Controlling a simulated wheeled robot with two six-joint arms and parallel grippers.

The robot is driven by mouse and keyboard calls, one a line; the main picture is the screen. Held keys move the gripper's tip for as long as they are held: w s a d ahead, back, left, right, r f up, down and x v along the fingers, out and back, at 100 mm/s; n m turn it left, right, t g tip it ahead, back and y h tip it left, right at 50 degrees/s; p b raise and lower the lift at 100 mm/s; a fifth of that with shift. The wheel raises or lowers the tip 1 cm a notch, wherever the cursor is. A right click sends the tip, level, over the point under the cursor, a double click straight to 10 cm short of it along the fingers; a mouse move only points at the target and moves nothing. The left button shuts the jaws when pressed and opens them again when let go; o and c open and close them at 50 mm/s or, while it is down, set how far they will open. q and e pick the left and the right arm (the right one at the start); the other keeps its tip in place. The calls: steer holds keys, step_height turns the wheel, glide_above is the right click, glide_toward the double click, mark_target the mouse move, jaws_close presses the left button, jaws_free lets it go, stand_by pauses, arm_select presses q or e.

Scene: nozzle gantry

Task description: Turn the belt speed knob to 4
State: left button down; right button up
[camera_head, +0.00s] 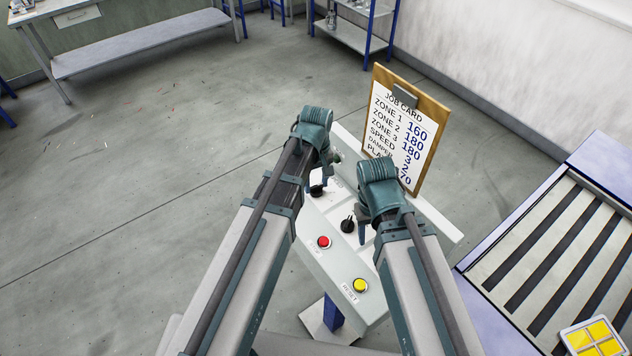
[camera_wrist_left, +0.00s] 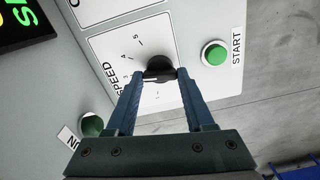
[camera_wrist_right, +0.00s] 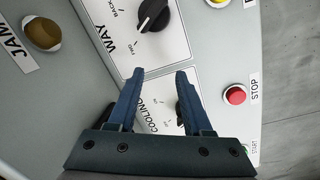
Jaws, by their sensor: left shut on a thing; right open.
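The black SPEED knob (camera_wrist_left: 158,66) sits on a white dial plate in the left wrist view, with numbers up to 5 around it. My left gripper (camera_wrist_left: 159,76) is shut on this knob, one finger on each side. The fingers and the angle hide where its pointer stands. In the head view my left gripper (camera_head: 331,158) is over the far part of the white console (camera_head: 325,262). My right gripper (camera_wrist_right: 158,76) is open above the panel, near the COOLING dial, whose knob is partly behind a finger. In the head view it is the nearer gripper (camera_head: 362,234).
A green START button (camera_wrist_left: 215,54) is beside the SPEED plate. A conveyor (camera_head: 560,250) is at right.

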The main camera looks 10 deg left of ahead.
mark_target(316, 185)
arm_select(q)
steer(key=shift+m, duration=2.3)
steer(key=shift+c, duration=1.4)
jaws_free()
steer(key=shift+r, duration=0.1)
arm_select(e)
steer(key=shift+r, duration=0.15)
arm_select(q)
step_height(316, 185, up, 14)
steer(key=p, duration=1.3)
steer(key=shift+f+p, duration=0.2)
steer(key=shift+p, duration=0.2)
arm_select(e)
step_height(316, 185, up, 14)
steer(key=shift+f, duration=0.25)
